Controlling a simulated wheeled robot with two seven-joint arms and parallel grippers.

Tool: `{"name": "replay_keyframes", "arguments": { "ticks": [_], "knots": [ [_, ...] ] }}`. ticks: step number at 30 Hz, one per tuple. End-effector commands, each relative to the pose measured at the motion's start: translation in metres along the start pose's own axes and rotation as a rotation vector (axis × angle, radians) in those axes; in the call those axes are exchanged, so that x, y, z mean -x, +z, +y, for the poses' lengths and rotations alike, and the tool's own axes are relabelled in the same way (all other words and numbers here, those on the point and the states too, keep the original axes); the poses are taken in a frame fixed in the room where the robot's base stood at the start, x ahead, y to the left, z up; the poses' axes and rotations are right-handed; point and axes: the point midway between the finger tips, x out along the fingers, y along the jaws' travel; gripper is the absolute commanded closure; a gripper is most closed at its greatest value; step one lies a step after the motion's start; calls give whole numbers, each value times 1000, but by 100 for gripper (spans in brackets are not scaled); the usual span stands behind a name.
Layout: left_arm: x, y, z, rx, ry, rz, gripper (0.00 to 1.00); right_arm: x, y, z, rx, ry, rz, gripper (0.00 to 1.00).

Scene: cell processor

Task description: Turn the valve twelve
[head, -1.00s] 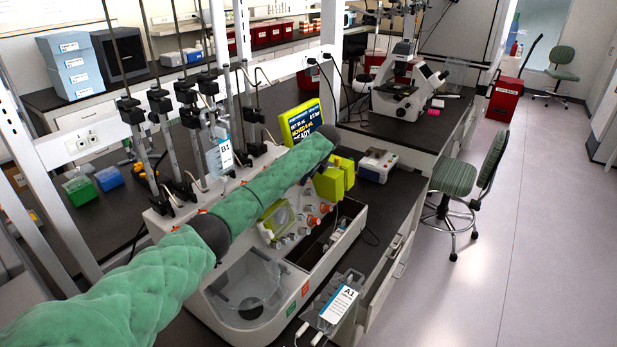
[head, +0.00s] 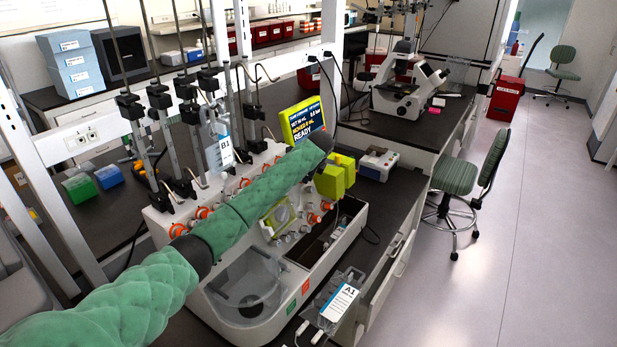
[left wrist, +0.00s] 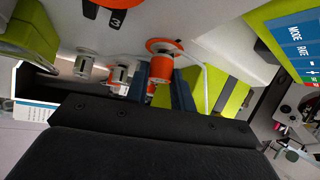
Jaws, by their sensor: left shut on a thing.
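In the left wrist view an orange valve (left wrist: 164,46) with a disc-shaped base sits on a pale panel. Its orange handle lies between the dark blue fingers of my left gripper (left wrist: 161,88), which is shut on it. My green left arm crosses over the machine and hides the gripper there. My right gripper is in neither view.
A yellow-framed screen (head: 303,120) reading READY stands behind the machine. A yellow-green block (head: 335,178) is right of my wrist. Hanging bag B1 (head: 226,152) and bag A1 (head: 338,303) flank the machine. Floor to the right is open beside a green chair (head: 468,178).

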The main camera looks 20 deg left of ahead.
Motion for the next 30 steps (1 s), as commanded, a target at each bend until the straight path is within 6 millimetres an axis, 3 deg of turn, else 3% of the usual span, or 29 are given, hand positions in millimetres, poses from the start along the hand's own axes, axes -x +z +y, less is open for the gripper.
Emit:
{"name": "replay_keyframes", "arguments": {
  "ticks": [12,29,30],
  "knots": [
    [0,-2,3,147,-146,3,99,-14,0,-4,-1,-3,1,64],
    [1,-2,2,169,-169,2,99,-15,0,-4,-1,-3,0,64],
    [1,-2,2,169,-169,2,68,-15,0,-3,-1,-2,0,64]
  ]
}}
